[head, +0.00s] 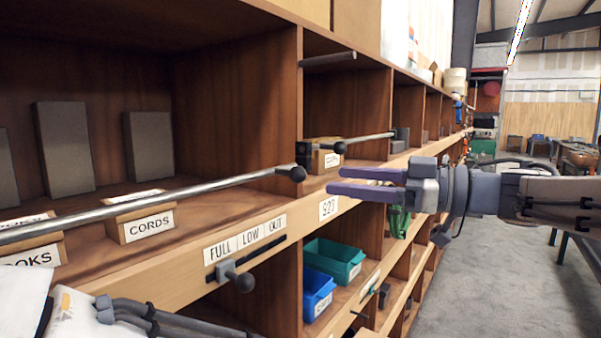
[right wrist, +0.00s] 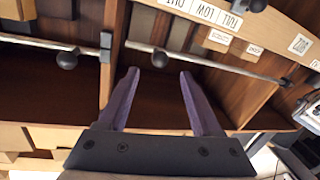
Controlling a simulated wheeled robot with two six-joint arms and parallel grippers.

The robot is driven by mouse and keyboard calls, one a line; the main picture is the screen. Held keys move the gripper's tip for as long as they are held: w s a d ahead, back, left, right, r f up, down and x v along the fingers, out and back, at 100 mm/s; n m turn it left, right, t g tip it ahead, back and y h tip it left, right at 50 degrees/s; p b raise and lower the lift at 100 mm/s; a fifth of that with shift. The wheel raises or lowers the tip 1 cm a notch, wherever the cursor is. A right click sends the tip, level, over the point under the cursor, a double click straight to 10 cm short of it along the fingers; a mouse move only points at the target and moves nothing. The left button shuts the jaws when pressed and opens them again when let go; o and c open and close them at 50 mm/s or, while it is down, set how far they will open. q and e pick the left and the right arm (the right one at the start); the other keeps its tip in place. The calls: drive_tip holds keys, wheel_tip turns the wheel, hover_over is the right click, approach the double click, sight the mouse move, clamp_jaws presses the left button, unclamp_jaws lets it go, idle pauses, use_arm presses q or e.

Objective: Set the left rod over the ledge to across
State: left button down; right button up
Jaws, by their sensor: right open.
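The left rod (head: 190,200) is a long grey metal bar with a dark ball knob at its right end. It runs level along the front of the left bay, above the wooden ledge (head: 150,265); its left end is cut off in the head view. In the right wrist view, which is upside down, this rod (right wrist: 225,70) runs right from its knob (right wrist: 160,57). My right gripper (head: 333,181) is open and empty, its purple fingers pointing left, short of the knob. In the right wrist view the knob shows just beyond the fingertips (right wrist: 159,73). My left gripper is not in view.
A second knobbed rod (head: 368,138) crosses the bay to the right, beside an upright divider (head: 285,90). A slider knob (head: 243,281) sits under the FULL, LOW, OUT labels. Blue (head: 317,290) and green (head: 335,258) bins stand below. Open floor (head: 480,285) lies at right.

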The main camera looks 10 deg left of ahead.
sight(306, 175)
drive_tip(key=a+p, duration=0.1)
drive_tip(key=a, duration=0.2)
drive_tip(key=w+a+p, duration=0.1)
drive_tip(key=a, duration=0.3)
drive_tip(key=shift+w+a+r, duration=0.15)
drive_tip(key=shift+w+a, duration=0.05)
drive_tip(key=shift+w+a+p, duration=0.15)
drive_tip(key=shift+a+p, duration=0.15)
drive_tip(key=shift+a, duration=0.3)
clamp_jaws()
idle(0.6)
